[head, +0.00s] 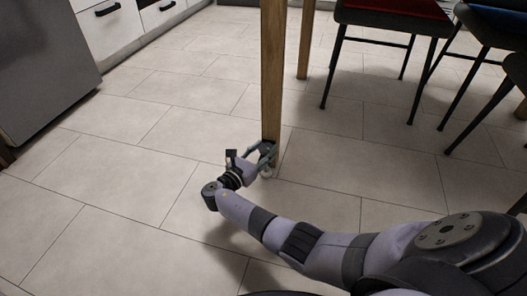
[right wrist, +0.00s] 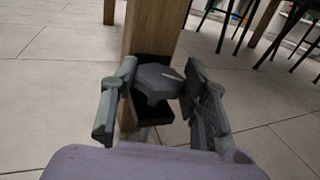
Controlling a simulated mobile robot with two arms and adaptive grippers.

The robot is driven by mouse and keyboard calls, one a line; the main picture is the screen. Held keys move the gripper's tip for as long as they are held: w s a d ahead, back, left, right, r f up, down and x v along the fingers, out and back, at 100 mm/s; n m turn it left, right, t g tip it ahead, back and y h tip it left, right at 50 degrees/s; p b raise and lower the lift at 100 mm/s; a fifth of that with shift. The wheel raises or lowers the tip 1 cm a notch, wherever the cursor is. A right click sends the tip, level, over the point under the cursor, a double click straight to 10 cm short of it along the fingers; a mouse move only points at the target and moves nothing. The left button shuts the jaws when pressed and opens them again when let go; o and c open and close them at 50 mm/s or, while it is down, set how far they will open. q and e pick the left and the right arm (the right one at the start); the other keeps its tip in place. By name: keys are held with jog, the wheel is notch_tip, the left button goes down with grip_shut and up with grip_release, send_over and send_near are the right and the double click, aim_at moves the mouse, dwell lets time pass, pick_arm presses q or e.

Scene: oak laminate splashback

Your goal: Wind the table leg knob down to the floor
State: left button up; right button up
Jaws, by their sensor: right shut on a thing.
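The wooden table leg (head: 271,80) stands upright on the tiled floor and also shows in the right wrist view (right wrist: 152,30). The dark grey, angular knob (right wrist: 158,82) sits at the leg's lower end, in front of a black bracket (right wrist: 166,132). My right gripper (head: 265,153) is low by the floor at the leg's foot. In the right wrist view its two fingers (right wrist: 160,76) are on either side of the knob, shut on it. A small pale foot (head: 267,173) shows under the leg; its contact with the floor is unclear. My left gripper is out of view.
Chairs with dark metal legs, one with a red seat (head: 405,8), stand at the upper right. Another wooden leg (head: 305,40) is behind. A grey appliance (head: 45,65) and white drawers (head: 110,25) are at the upper left. The floor (head: 100,190) to the left is clear.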

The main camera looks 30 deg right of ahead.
jog(key=shift+d+r, duration=0.1)
jog(key=shift+r, duration=0.05)
jog(key=o, duration=1.1)
jog(key=shift+o, duration=0.2)
notch_tip(320, 180, up, 10)
jog(key=shift+f, duration=0.1)
jog(key=shift+o, duration=0.2)
